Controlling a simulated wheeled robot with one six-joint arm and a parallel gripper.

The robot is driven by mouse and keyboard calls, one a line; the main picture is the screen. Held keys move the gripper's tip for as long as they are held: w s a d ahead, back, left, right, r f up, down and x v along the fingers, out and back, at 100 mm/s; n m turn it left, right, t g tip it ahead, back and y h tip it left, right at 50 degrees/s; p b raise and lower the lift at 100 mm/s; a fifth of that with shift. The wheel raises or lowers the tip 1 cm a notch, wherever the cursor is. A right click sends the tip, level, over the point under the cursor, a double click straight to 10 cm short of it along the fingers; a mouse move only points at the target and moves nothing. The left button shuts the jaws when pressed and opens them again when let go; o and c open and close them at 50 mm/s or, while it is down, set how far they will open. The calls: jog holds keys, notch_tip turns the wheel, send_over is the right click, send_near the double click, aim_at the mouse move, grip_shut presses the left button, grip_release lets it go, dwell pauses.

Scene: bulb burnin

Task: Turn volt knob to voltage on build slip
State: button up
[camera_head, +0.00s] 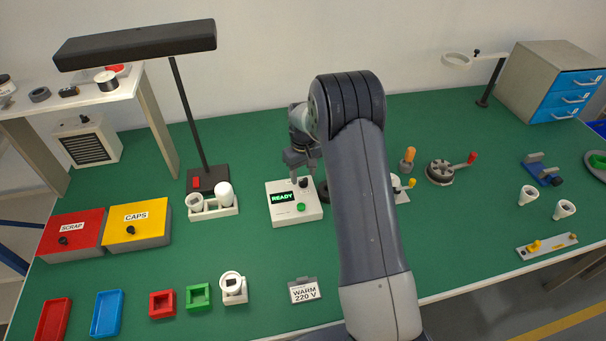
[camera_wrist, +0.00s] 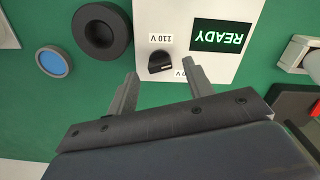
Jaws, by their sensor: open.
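The white tester box (camera_head: 284,216) stands mid-table with a lit READY display (camera_head: 282,198) and a green button (camera_head: 300,207). Its black volt knob (camera_wrist: 160,62) shows in the wrist view beside a 110 V label (camera_wrist: 160,38); a second label ending in 0 V is partly hidden by a finger. I cannot tell surely which label the knob points at. My gripper (camera_wrist: 159,70) is open, with one fingertip on each side of the knob and gaps showing; it is over the box in the head view (camera_head: 300,165). The build slip (camera_head: 304,291) reads WARM 220 V.
A lamp stand (camera_head: 206,180) and a white holder with cylinders (camera_head: 213,211) stand left of the box. A black round part (camera_wrist: 102,30) lies close beside the box. Red SCRAP (camera_head: 72,228) and yellow CAPS (camera_head: 138,221) bins are at left. Front table between slip and box is clear.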

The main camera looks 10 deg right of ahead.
jog(key=shift+f, duration=1)
jog(key=c, duration=1)
jog(key=shift+f+m+b, duration=0.1)
jog(key=shift+m+b, duration=0.25)
jog(key=shift+m, duration=0.15)
jog(key=m+b, duration=0.2)
jog(key=shift+m, duration=0.4)
jog(key=m+b, duration=0.2)
jog(key=m, duration=0.3)
jog(key=shift+m+b, duration=0.4)
jog(key=shift+m, duration=0.3)
jog(key=o, duration=1)
